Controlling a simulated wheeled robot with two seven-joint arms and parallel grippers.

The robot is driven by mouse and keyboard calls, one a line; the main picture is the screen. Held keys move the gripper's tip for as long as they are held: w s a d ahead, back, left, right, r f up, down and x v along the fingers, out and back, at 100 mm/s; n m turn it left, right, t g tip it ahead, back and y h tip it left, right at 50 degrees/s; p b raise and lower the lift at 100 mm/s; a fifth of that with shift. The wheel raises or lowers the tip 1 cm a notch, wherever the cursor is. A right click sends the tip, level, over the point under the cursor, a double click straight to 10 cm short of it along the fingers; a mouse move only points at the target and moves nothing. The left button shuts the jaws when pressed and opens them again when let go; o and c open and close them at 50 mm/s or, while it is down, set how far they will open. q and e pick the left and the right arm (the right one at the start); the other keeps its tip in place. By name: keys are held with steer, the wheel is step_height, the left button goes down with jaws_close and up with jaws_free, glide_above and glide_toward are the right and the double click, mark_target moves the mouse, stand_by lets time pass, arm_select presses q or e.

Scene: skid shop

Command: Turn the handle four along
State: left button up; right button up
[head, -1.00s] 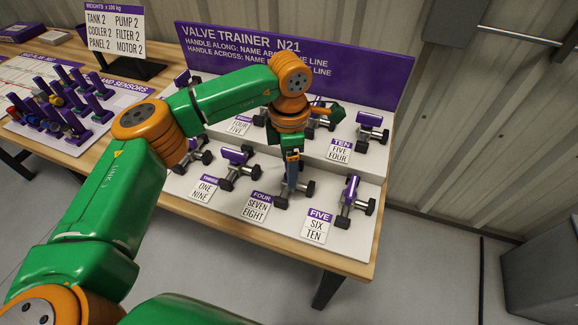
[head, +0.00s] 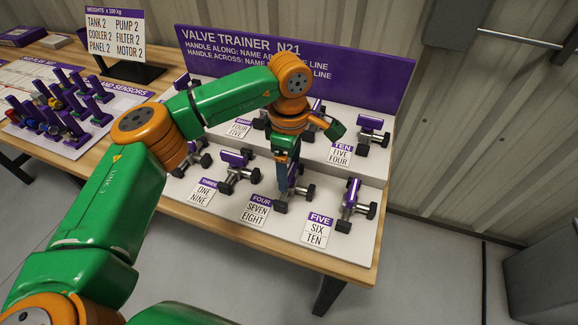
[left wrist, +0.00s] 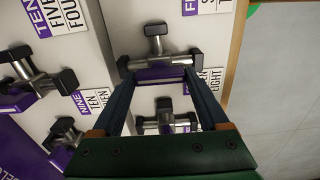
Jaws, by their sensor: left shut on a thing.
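Valve four (head: 282,206) stands on the grey stand behind its FOUR card (head: 261,200) in the head view. My left gripper (head: 287,188) points down over this valve and covers its handle there. In the left wrist view, the purple handle (left wrist: 160,74) lies between the two blue fingertips, and my gripper is shut on it. The handle looks roughly parallel to the silver pipe with black end caps beside it. A short capped stub sticks out beyond that pipe. My right gripper is in neither view.
Valve three (head: 236,158) stands left of four and valve five (head: 352,190) right, both close. Valve ten (head: 371,122) is on the raised back step. The purple sign board (head: 370,75) stands behind. A rack of purple-topped parts (head: 62,118) is at the left.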

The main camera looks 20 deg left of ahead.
mark_target(290, 171)
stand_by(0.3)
arm_select(q)
steer(key=o, duration=1.2)
steer(key=shift+o, duration=0.2)
step_height(290, 171, up, 7)
steer(key=shift+d+r, duration=0.1)
